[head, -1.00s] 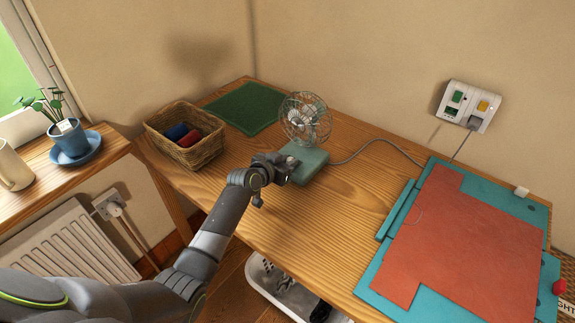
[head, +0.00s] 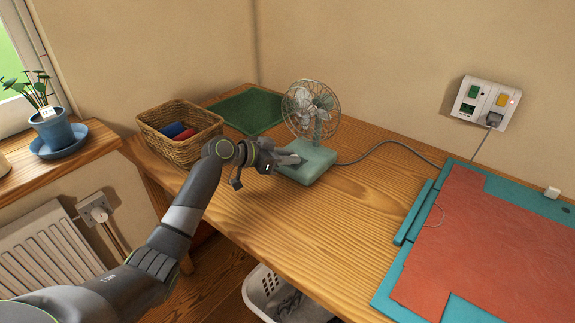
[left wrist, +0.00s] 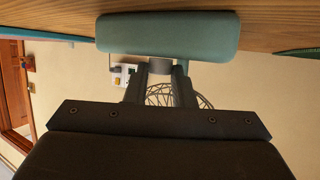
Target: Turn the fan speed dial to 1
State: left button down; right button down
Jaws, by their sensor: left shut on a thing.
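The small green fan (head: 311,110) stands upright on the wooden desk, with a wire cage and a flat green base (head: 318,163). My left gripper (head: 290,159) reaches the front left side of this base. In the left wrist view the base (left wrist: 168,33) appears upside down across the top. There, the two fingers of my left gripper (left wrist: 160,80) are shut on a small grey dial (left wrist: 160,66) at the base. The dial's marks and setting cannot be read, and in the head view the gripper hides it. My right gripper is out of view.
A wicker basket (head: 150,121) with rolled items and a green mat (head: 247,111) lie behind and left of the fan. The fan's cord runs right to a wall socket (head: 486,102). A teal and red board (head: 500,245) covers the right side. The desk front is clear.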

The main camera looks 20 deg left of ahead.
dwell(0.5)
pick_arm(q)
jog(key=c, duration=1.2)
grip_release()
jog(key=shift+c, duration=0.2)
jog(key=b+v, duration=0.1)
jog(key=v, duration=1.6)
jog(key=shift+a, duration=0.25)
jog(key=shift+w, duration=0.15)
